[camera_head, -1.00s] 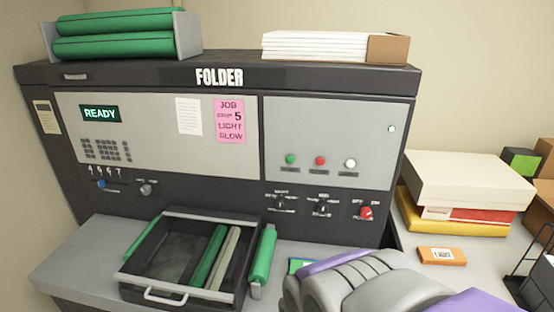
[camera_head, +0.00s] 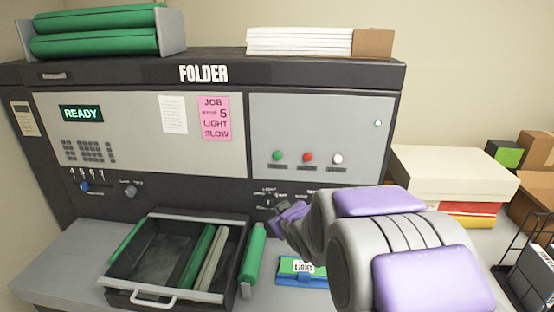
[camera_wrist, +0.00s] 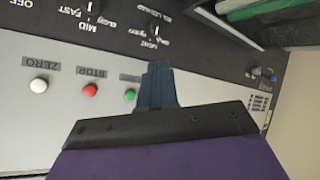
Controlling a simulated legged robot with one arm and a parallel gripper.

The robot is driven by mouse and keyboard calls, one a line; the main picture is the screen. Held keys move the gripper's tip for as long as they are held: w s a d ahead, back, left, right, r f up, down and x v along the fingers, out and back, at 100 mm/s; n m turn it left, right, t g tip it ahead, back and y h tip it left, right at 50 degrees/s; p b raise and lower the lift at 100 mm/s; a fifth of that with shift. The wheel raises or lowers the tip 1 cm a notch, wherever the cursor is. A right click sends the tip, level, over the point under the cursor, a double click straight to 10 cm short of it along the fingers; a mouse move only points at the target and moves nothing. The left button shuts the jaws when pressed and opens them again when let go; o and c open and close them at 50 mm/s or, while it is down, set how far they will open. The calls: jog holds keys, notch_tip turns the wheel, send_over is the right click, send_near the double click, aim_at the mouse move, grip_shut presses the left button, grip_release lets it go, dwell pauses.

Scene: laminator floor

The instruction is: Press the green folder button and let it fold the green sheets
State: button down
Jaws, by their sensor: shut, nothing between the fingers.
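The folder (camera_head: 140,195) is a dark machine with grey panels, and its screen (camera_head: 81,113) reads READY. A green button (camera_head: 277,155) sits left of a red button (camera_head: 307,157) and a white one (camera_head: 337,158). My gripper (camera_head: 283,222) is in front of the lower panel, below the green button, partly hidden by my arm. In the wrist view my gripper (camera_wrist: 158,68) is shut and empty, with the green button (camera_wrist: 130,95) beside its fingers. Contact cannot be told. Green rolls (camera_head: 100,32) lie in a rack on top; I cannot tell whether they are sheets.
An open black tray (camera_head: 165,217) with green and pale rolls stands on the ledge. A green and blue packet marked LIGHT (camera_head: 303,268) lies beside it. A pink card (camera_head: 215,119) reads JOB, 5, LIGHT, SLOW. Knobs sit below the buttons. Boxes (camera_head: 455,172) stand at right.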

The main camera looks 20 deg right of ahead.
aim_at(278, 156)
jog(key=w+d+r+n+t+y+b, duration=0.1)
jog(key=w+r+n+t+y, duration=0.4)
jog(key=w+t, duration=0.4)
jog(key=shift+d+r+y, duration=0.4)
jog(key=shift+r+y, duration=0.05)
jog(key=shift+y, duration=0.55)
jog(key=shift+w, duration=0.1)
jog(key=w+d+p, duration=0.3)
jog(key=w+d, duration=0.1)
jog(key=w, duration=0.3)
jog(key=shift+w+d, duration=0.2)
jog(key=shift+w, duration=0.05)
jog(key=shift+w, duration=0.1)
dwell(1.4)
jog(key=shift+w+d+r, duration=0.1)
jog(key=shift+w+d, duration=0.05)
jog(key=shift+w, duration=0.05)
